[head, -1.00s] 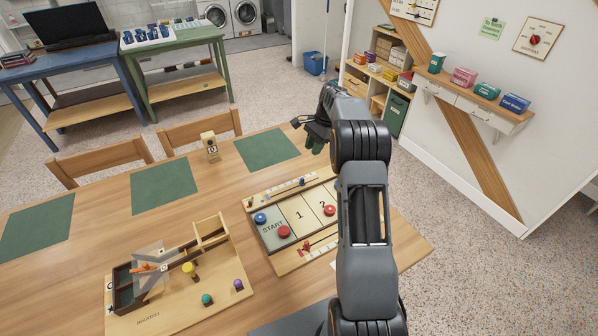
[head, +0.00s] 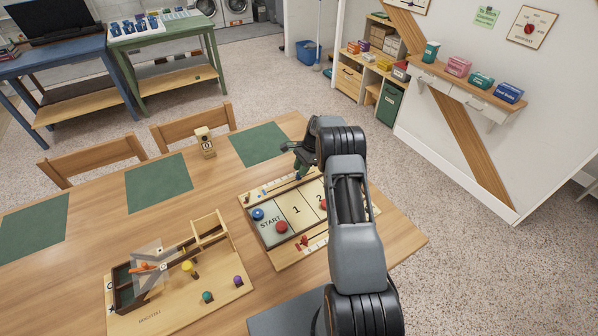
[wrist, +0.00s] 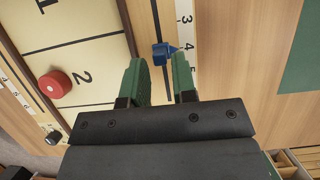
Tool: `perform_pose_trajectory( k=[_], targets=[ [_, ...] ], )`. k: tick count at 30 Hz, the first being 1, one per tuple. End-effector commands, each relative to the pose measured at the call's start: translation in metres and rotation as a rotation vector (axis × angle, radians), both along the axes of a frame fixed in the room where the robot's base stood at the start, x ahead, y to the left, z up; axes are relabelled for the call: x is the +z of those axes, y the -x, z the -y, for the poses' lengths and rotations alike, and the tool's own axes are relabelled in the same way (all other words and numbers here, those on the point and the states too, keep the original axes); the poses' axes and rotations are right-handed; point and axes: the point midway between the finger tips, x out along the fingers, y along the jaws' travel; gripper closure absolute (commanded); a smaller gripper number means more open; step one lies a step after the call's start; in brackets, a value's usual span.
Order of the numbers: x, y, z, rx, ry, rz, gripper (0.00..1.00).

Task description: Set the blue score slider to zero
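The game board (head: 286,262) lies on the wooden table, with START, 1 and 2 fields. In the wrist view the blue score slider (wrist: 163,52) sits on a dark groove along the board's edge, its pointer close to the 4 of the printed scale. In the head view my gripper hides it. My gripper (head: 299,170) is low over the far edge of the board. In the wrist view its two green fingers (wrist: 160,75) are apart with nothing between them. The slider is just beyond the fingertips, roughly in line with the gap.
Red pucks (head: 281,227) and a blue puck (head: 257,214) lie on the board. A red slider (head: 303,242) is on the near edge. A wooden ramp game (head: 150,318) is at left; a small wooden block with a dial (head: 205,142) stands behind. Green mats (head: 158,182) lie flat.

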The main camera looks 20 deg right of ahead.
Motion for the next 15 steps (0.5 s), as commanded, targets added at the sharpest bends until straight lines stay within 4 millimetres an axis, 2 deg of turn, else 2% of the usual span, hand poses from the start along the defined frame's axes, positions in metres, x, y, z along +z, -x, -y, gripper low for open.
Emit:
perform_pose_trajectory(
  k=[6, 15],
  targets=[
    [-0.017, 0.001, -0.007, 0.0, -0.001, -0.001, 0.74],
    [-0.021, 0.001, -0.009, 0.001, 0.0, 0.001, 0.74]
  ],
)
